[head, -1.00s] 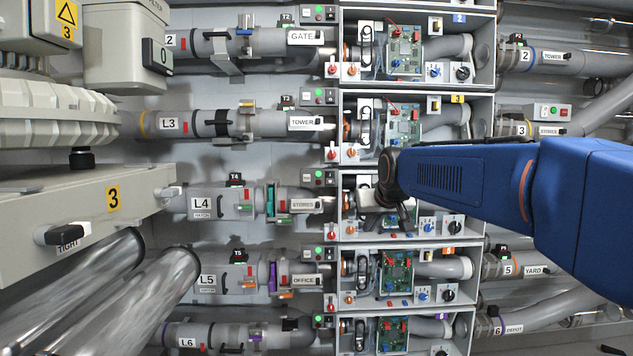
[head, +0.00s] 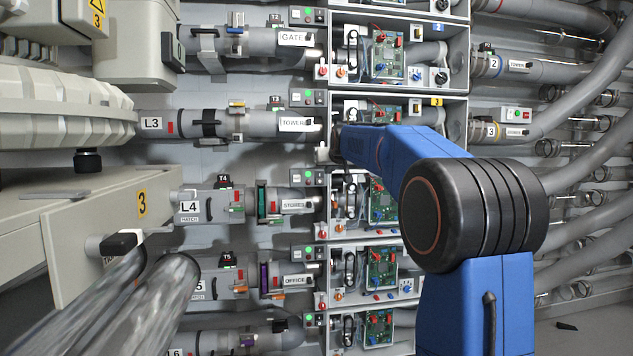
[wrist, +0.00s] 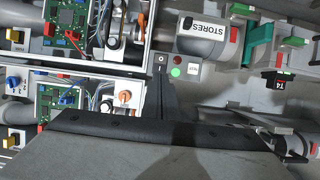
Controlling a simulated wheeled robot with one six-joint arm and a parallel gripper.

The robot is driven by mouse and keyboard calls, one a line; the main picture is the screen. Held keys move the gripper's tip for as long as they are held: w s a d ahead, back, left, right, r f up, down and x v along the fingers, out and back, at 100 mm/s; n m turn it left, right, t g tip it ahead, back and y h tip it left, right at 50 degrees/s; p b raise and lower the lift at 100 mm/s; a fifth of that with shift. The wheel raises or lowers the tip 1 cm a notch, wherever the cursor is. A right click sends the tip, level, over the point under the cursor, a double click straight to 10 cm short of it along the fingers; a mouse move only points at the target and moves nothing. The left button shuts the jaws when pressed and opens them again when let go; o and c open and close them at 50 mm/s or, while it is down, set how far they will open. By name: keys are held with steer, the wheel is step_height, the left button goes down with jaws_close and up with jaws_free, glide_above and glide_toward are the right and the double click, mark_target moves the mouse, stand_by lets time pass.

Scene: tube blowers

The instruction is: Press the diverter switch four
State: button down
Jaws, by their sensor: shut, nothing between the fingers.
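The fourth row's control box (head: 309,177) sits right of the T4 unit and above the STORES pipe in the head view. In the head view my fingers cannot be made out beyond my blue arm.
The open cabinet row with green circuit boards (head: 380,202) lies right of the box. A STORES pipe end (wrist: 208,35) and the black T4 unit (wrist: 279,80) are close by. An orange knob (wrist: 124,97) is beside my fingers. Metal tubes (head: 150,300) fill the lower left.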

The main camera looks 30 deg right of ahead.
mark_target(321, 181)
stand_by(0.3)
steer(key=x, duration=1.4)
steer(key=shift+w+d+f, duration=0.1)
steer(key=shift+w, duration=0.05)
stand_by(0.3)
